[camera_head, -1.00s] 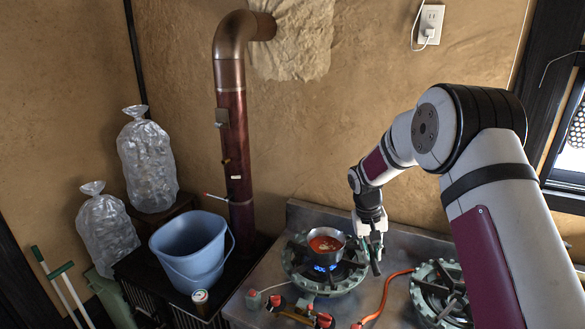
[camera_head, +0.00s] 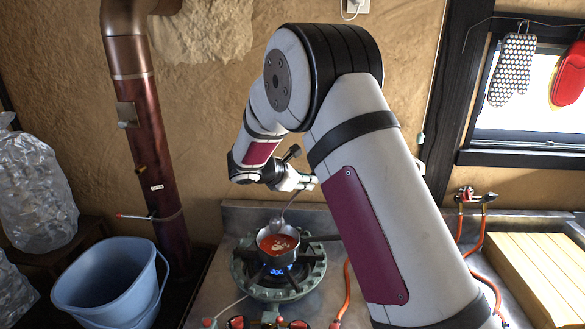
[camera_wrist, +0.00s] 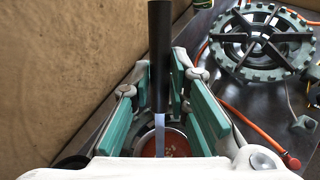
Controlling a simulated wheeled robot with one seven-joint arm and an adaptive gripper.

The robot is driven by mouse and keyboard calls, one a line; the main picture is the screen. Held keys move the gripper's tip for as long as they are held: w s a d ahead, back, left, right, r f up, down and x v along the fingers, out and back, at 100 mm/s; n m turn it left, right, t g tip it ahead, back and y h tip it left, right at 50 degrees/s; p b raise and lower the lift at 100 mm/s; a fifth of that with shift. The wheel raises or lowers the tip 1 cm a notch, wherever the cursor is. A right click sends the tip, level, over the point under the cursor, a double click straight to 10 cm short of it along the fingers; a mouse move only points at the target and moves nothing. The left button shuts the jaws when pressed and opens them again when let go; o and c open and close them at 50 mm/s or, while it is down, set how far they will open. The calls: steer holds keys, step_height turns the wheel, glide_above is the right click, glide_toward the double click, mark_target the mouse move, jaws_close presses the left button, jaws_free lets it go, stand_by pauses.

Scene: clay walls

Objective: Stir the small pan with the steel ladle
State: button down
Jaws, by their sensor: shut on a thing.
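The small pan (camera_head: 262,250) stands on the left burner, holding red soup with pale bits. Its dark handle points right. My gripper (camera_head: 300,182) is above the pan, slightly to the right. In the wrist view its teal fingers (camera_wrist: 165,85) are shut on the black handle of the steel ladle (camera_wrist: 159,45). The ladle's thin metal shaft (camera_head: 287,207) slants down from my gripper to the pan. Its lower end is at the soup. I cannot tell how deep the bowl sits. In the wrist view the red soup (camera_wrist: 172,143) shows partly, behind the shaft and fingers.
A blue flame burns under the pan on the green burner (camera_head: 252,286). A second burner (camera_wrist: 262,42) shows in the wrist view. A blue bucket (camera_head: 105,285) stands left, by the stovepipe (camera_head: 150,150). An orange hose (camera_head: 345,292) runs right of the pan. A wooden board (camera_head: 540,270) lies far right.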

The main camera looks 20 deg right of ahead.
steer(key=w+a+r+n+t+b, duration=0.1)
steer(key=w+a+r+n+t, duration=0.15)
steer(key=n+t, duration=0.2)
step_height(320, 180, down, 11)
steer(key=b, duration=0.4)
steer(key=shift+w, duration=0.45)
stand_by(0.9)
steer(key=shift+t, duration=0.25)
steer(key=shift+w+d, duration=0.1)
steer(key=shift+d, duration=0.05)
